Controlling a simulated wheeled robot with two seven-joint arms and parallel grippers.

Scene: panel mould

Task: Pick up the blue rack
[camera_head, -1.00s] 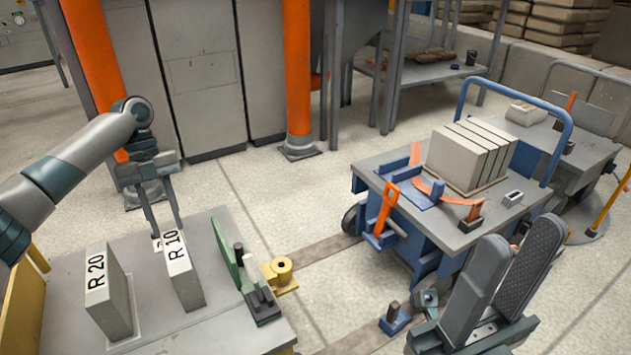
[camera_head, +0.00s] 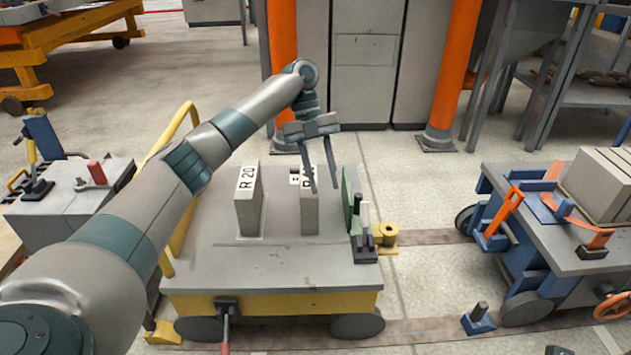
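No separate object is plainly a blue rack. A flat blue holder (camera_head: 539,208) with orange pieces lies on the grey top of the blue cart (camera_head: 520,262) at the right. My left gripper (camera_head: 325,187) is open above the yellow cart (camera_head: 270,304). Its fingers point down at the upright block R 10 (camera_head: 309,213). One finger overlaps the block's label and the other is just right of the block. I see nothing held between them. The gripper is well left of the blue holder. My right gripper is out of view.
Block R 20 (camera_head: 248,200) stands left of R 10. Pale slabs (camera_head: 607,185) stand on the blue cart. A strip of floor separates the carts. Orange posts (camera_head: 453,70) rise behind.

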